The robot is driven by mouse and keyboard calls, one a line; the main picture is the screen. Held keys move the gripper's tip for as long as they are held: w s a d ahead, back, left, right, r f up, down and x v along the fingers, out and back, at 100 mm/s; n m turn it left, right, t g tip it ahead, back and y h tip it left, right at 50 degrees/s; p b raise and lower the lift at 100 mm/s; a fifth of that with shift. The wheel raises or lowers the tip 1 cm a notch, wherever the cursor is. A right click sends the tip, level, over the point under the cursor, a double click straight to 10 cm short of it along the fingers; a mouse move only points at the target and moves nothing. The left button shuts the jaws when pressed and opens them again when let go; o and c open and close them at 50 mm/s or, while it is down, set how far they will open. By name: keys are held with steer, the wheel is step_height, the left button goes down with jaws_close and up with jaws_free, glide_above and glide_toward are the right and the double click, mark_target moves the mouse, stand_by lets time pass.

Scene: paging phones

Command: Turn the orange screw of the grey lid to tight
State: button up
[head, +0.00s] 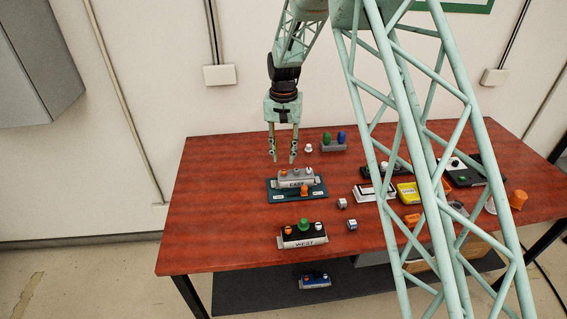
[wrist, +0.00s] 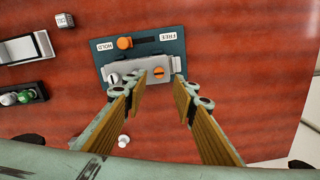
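The grey lid (head: 298,183) sits on a teal plate (head: 318,192); it also shows in the wrist view (wrist: 145,67). Its orange screw (wrist: 158,72) shows near the lid's right part in the wrist view. A pale screw (wrist: 113,79) with a dark slot is at the lid's left end there. An orange knob (wrist: 124,43) stands on the teal plate between the HOLD and FREE labels. My gripper (head: 284,161) is open and empty, pointing down above the lid. In the wrist view its fingertips (wrist: 162,84) appear on either side of the orange screw, apart from it.
A black box (head: 302,239) with a green knob stands at the table's front. Two small cubes (head: 342,203) (head: 352,224) lie right of the plate. A grey block (head: 333,146) with green and blue knobs and a white knob (head: 308,148) are behind. The table's left is clear.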

steer(key=shift+r, duration=2.7)
steer(key=s+d+r+t+b, duration=0.1)
steer(key=s+d+r, duration=0.7)
steer(key=s+r, duration=0.45)
steer(key=s+d+r+t+b, duration=0.1)
steer(key=s+d+r+b, duration=0.1)
steer(key=s+d+r, duration=0.85)
steer(key=s+d+t+b, duration=0.1)
steer(key=s+d, duration=0.2)
steer(key=s, duration=1.4)
steer(key=s+d+n+t+b, duration=0.1)
steer(key=s+d, duration=0.1)
steer(key=s, duration=1.5)
steer(key=shift+s+d+r, duration=0.15)
steer(key=shift+s+d, duration=0.25)
steer(key=shift+w, duration=0.15)
